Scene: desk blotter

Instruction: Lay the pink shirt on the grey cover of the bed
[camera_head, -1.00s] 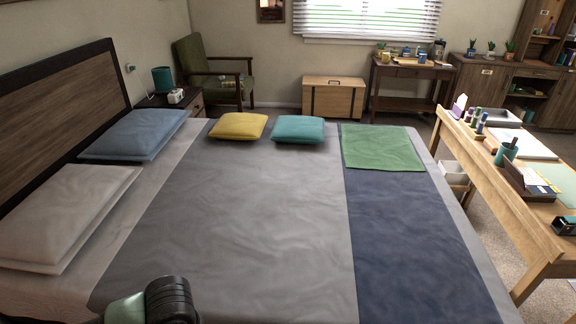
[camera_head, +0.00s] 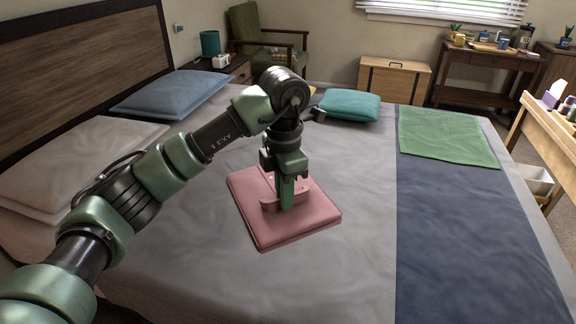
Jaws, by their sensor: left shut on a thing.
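The folded pink shirt (camera_head: 310,222) lies flat on, or just above, the grey cover (camera_head: 345,270) of the bed; a small gap cannot be ruled out. My left gripper (camera_head: 286,203) points straight down over the middle of the shirt and is shut on it. The fingers hide part of the shirt's middle. My left arm reaches in from the lower left across the bed. My right gripper is not in view.
A teal cushion (camera_head: 349,105) lies at the far end of the grey cover. A navy strip (camera_head: 455,240) with a green cloth (camera_head: 446,136) is to the right. Blue (camera_head: 170,94) and beige (camera_head: 75,158) pillows lie left. The grey cover right of the shirt is clear.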

